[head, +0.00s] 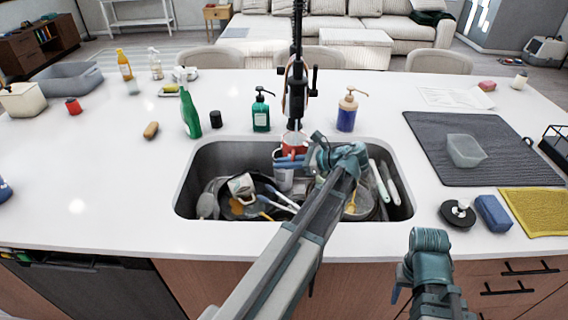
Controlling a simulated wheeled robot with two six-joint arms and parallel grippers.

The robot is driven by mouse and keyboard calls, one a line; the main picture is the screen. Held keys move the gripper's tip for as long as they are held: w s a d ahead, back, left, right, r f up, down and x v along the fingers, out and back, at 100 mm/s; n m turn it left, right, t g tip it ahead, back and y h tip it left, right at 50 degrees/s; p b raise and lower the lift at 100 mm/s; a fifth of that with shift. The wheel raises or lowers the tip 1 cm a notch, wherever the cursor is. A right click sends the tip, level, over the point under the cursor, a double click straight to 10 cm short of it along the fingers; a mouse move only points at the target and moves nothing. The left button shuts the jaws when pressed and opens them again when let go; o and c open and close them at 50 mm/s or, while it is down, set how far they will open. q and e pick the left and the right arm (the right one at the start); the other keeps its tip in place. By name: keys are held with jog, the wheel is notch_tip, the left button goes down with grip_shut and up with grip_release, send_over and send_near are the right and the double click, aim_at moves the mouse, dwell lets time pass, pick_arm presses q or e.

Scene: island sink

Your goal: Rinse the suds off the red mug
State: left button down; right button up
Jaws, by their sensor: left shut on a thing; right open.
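The red mug (294,142) is over the back of the sink, directly below the black faucet (297,85). My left gripper (302,155) reaches across the sink and is shut on the mug; its blue fingers and the wrist hide part of it. A pale patch shows at the mug's top; I cannot tell whether it is suds, water or the inside. No clear water stream is visible. My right gripper (397,291) is low in front of the counter, open and away from the mug, mostly hidden by its own wrist.
The sink (188,190) holds pans, a white cup, plates and utensils. A green soap pump (261,112) and a blue pump bottle (347,112) flank the faucet. A dark mat (440,150) with a clear container (466,151) lies right.

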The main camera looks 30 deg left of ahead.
pick_arm(q)
jog(key=shift+w+d, duration=0.1)
jog(key=shift+d, duration=0.15)
jog(key=shift+w+d, duration=0.1)
jog(key=shift+d, duration=0.2)
dwell(0.4)
jog(key=s+d, duration=0.3)
jog(key=s, duration=0.4)
jog(key=shift+s, duration=0.2)
dwell(0.5)
dwell(1.2)
jog(key=s+d+r+p, duration=0.2)
jog(key=s+r+p, duration=0.2)
jog(key=shift+s, duration=0.3)
dwell(0.3)
